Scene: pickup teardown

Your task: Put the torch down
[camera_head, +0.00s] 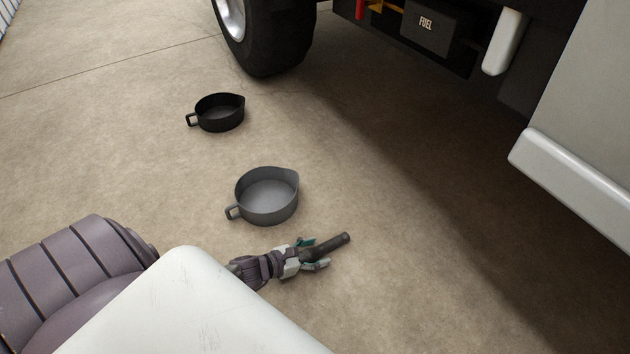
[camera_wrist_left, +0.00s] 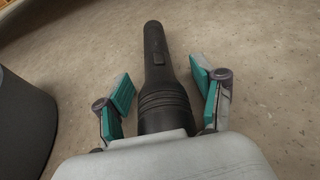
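In the left wrist view the torch (camera_wrist_left: 158,72) runs lengthwise between the two teal-padded fingers of my left gripper (camera_wrist_left: 163,92). The fingers are spread, with a gap on each side of the torch. The torch's near end is hidden by my wrist. My right gripper is not in view.
A grey pan (camera_head: 266,196) and a black pan (camera_head: 219,113) sit on the floor. A vehicle wheel (camera_head: 268,38) and a box marked FUEL (camera_head: 428,30) are at the top. A pale side step (camera_head: 575,180) is at the right. The floor ahead of the torch is clear.

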